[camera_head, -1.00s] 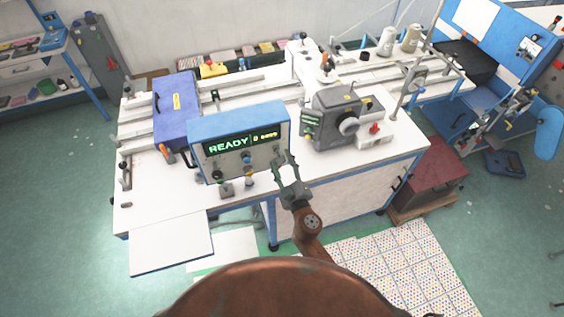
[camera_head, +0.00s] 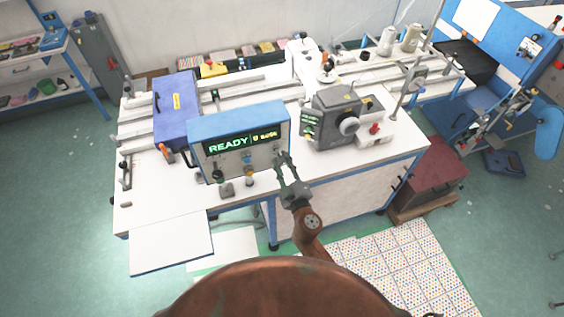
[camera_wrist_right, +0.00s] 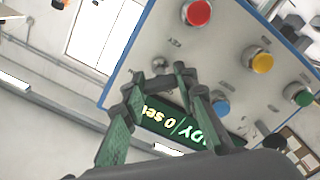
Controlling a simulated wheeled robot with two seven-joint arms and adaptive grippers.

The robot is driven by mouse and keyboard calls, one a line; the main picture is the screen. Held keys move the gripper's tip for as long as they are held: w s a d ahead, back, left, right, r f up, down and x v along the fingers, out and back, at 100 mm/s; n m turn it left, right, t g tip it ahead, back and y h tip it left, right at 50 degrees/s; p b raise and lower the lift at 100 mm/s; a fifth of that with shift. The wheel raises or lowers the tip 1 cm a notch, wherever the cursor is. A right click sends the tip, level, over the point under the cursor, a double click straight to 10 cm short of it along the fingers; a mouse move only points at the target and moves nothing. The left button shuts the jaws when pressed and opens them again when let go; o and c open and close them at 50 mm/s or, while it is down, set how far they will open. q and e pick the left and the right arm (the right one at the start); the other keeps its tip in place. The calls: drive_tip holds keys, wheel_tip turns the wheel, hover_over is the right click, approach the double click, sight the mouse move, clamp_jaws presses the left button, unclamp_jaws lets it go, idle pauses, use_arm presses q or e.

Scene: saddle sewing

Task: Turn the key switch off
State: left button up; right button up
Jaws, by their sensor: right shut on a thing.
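The control box (camera_head: 237,130) has a blue top, a pale front panel and a green READY display (camera_head: 228,147); its panel also fills much of the right wrist view (camera_wrist_right: 215,55). The key switch (camera_wrist_right: 160,65) is a small grey part on the panel beside the display, largely hidden by my fingers. My right gripper (camera_head: 285,156) is at the right end of the panel; in the right wrist view its fingertips (camera_wrist_right: 158,76) are closed in on the key switch. The key's angle cannot be told. My left gripper is not in view.
Red (camera_wrist_right: 198,12), yellow (camera_wrist_right: 261,62), green (camera_wrist_right: 303,96) and blue (camera_wrist_right: 220,107) buttons are near the fingers. A grey machine head (camera_head: 340,118) stands right of the box. A blue case (camera_head: 175,108) lies to its left. The front left tabletop is clear.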

drive_tip(key=n, duration=0.8)
drive_tip(key=shift+n, duration=0.3)
drive_tip(key=n+p, duration=0.1)
drive_tip(key=n, duration=0.3)
drive_tip(key=shift+r+n, duration=0.1)
drive_tip(key=shift+n, duration=0.2)
drive_tip(key=shift+n+p, duration=0.65)
drive_tip(key=shift+n, duration=1.55)
drive_tip(key=o, duration=1.2)
drive_tip(key=shift+c, duration=0.2)
